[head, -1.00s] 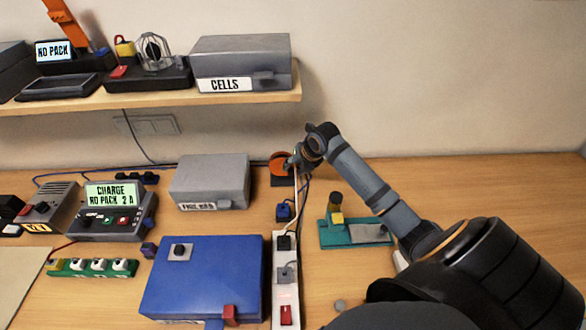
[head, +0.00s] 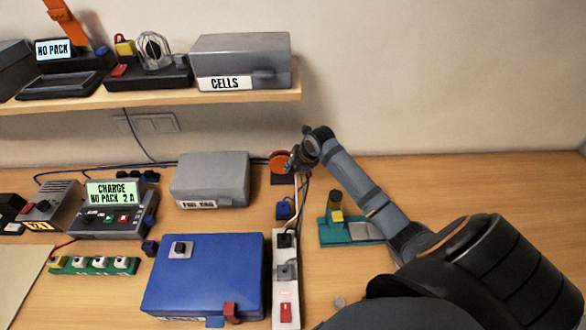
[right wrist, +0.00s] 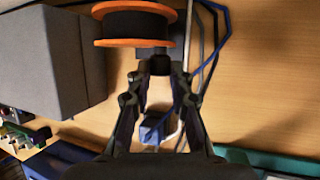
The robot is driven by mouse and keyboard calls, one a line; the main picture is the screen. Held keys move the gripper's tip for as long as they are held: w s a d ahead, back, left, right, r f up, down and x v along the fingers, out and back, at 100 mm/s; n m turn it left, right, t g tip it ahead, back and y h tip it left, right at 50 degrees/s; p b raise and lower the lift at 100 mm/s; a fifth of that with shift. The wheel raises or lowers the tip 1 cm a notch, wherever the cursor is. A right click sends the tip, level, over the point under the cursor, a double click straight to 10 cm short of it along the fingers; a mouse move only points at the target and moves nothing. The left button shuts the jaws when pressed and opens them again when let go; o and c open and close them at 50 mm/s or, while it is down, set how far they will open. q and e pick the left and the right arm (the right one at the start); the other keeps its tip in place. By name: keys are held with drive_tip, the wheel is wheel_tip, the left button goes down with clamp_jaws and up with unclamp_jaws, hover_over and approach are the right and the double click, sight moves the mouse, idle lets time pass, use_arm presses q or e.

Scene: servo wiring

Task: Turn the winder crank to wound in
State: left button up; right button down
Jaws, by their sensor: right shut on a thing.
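The winder, an orange reel (head: 280,161) with a dark drum, stands at the back of the desk, right of a grey case. In the right wrist view the orange-rimmed reel (right wrist: 135,27) fills the top. My right gripper (head: 295,162) is at the right side of the reel. In the right wrist view my right gripper (right wrist: 161,68) is shut on the small dark crank knob (right wrist: 160,64) just below the reel. The fingertips hide part of the knob. The crank's exact angle is hard to tell. My left gripper is not in view.
A white power strip (head: 286,308) runs forward from near the winder, with a blue plug (head: 284,209) and cables close by. The grey case (head: 209,178) stands left, a blue case (head: 205,275) in front. A teal stand (head: 340,234) sits right. The desk's right side is clear.

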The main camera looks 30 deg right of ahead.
drive_tip(key=shift+s+d+f+t+y+b, duration=0.1)
drive_tip(key=shift+d+f+t+y+b, duration=0.1)
drive_tip(key=shift+f+t+y+b, duration=0.4)
drive_tip(key=y+b, duration=0.1)
drive_tip(key=b, duration=0.1)
drive_tip(key=f+m+t+y+b, duration=0.1)
drive_tip(key=b, duration=0.2)
drive_tip(key=t+y+b, duration=0.1)
drive_tip(key=b, duration=0.1)
drive_tip(key=shift+s+d+f+b, duration=0.15)
drive_tip(key=shift+f+b, duration=0.15)
drive_tip(key=shift+b, duration=0.1)
drive_tip(key=shift+m+t+y+b, duration=0.3)
drive_tip(key=shift+t+y+b, duration=0.15)
drive_tip(key=shift+b, duration=0.35)
drive_tip(key=shift+r, duration=0.1)
drive_tip(key=c, duration=1.2)
unclamp_jaws()
drive_tip(key=shift+r, duration=0.1)
